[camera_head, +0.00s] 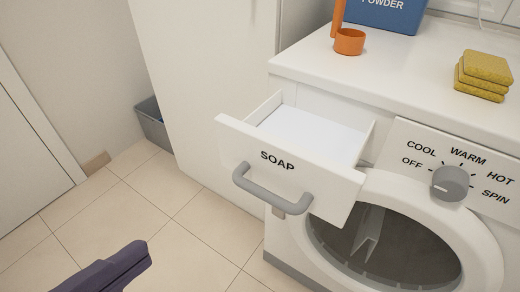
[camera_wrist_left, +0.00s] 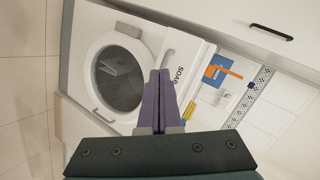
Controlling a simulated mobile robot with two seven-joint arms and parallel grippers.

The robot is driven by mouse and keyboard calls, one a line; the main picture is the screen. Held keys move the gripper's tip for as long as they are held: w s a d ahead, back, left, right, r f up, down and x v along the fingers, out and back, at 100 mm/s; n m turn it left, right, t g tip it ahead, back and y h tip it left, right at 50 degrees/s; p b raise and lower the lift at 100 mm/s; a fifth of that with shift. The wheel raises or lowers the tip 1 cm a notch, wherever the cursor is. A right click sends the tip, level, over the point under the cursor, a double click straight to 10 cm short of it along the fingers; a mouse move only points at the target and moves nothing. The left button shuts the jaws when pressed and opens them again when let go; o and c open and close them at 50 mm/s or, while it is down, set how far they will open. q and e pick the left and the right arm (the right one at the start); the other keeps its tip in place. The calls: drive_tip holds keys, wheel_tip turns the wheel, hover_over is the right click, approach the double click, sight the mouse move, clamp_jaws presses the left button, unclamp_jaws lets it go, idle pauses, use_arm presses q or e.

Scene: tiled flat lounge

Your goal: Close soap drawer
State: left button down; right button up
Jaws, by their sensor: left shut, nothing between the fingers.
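The soap drawer (camera_head: 288,165) is white, marked SOAP, and pulled out from the upper left of the washing machine's front. Its inside shows white. A grey bar handle (camera_head: 270,189) is on its front. In the left wrist view the drawer front (camera_wrist_left: 194,69) is behind and right of the fingers. My left gripper (camera_head: 146,254) is at the bottom left of the head view, over the floor and apart from the drawer. Its purple fingers are together and empty, as the left wrist view also shows (camera_wrist_left: 159,76). My right gripper is not seen.
The washing machine has a round door (camera_head: 388,245) and a grey dial (camera_head: 451,183). An orange scoop (camera_head: 349,42), a blue powder box (camera_head: 386,14) and stacked yellow sponges (camera_head: 484,76) are on top. A white cabinet stands left of it.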

use_arm(q)
wheel_tip(320, 180, down, 4)
drive_tip(key=s+d+m+t+h+b, duration=0.1)
drive_tip(key=s+d+m+h+b, duration=0.1)
drive_tip(key=m+b, duration=0.15)
drive_tip(key=m+t+h+b, duration=0.1)
drive_tip(key=m+b, duration=0.1)
drive_tip(key=b, duration=0.2)
approach(263, 199)
drive_tip(key=x, duration=0.6)
drive_tip(key=shift+w+d+f, duration=0.15)
drive_tip(key=shift+w+d, duration=0.05)
drive_tip(key=shift+w, duration=0.15)
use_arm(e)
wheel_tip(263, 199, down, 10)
